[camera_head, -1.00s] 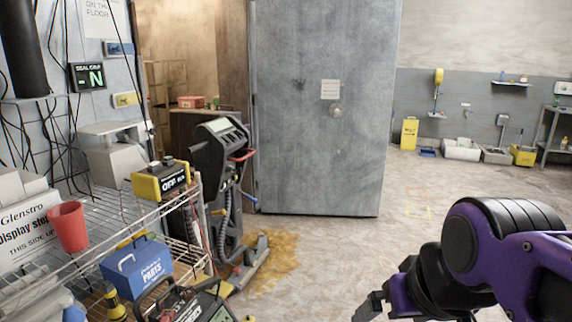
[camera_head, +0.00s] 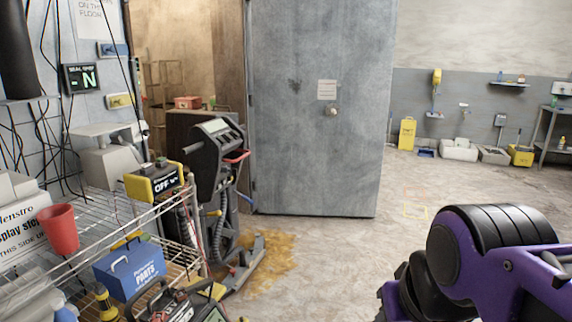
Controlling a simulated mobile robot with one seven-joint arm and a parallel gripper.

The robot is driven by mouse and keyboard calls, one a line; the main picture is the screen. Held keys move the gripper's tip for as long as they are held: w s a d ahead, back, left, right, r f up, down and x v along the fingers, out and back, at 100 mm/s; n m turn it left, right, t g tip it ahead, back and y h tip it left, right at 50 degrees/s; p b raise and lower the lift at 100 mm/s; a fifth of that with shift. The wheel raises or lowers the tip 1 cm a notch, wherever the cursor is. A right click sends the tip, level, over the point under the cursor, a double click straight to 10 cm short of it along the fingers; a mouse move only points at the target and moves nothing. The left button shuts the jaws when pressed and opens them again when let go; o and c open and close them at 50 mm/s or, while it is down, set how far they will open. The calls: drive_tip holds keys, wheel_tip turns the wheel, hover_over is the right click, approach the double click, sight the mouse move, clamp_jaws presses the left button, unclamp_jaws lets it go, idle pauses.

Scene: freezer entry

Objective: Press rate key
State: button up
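No key marked "rate" can be read in this view. A yellow and black box (camera_head: 154,182) with a display reading "OFF" and knobs on top sits on the wire shelf at left. A dark upright machine (camera_head: 213,150) with a pale screen and a panel stands behind it; its keys are too small to read. A wall display (camera_head: 79,78) marked "SEAL TEMP" shows "-N", with a small yellow unit (camera_head: 120,101) to its right. My purple and black arm is at lower right, apart from all of these; my gripper's fingertips are below the picture's edge.
The wire shelf (camera_head: 120,215) also holds a red cup (camera_head: 59,229) and a blue parts box (camera_head: 130,268). A large grey door (camera_head: 315,110) stands behind. An orange-brown stain (camera_head: 268,262) marks the floor beside the machine. Floor at centre right is clear.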

clamp_jaws()
idle(1.1)
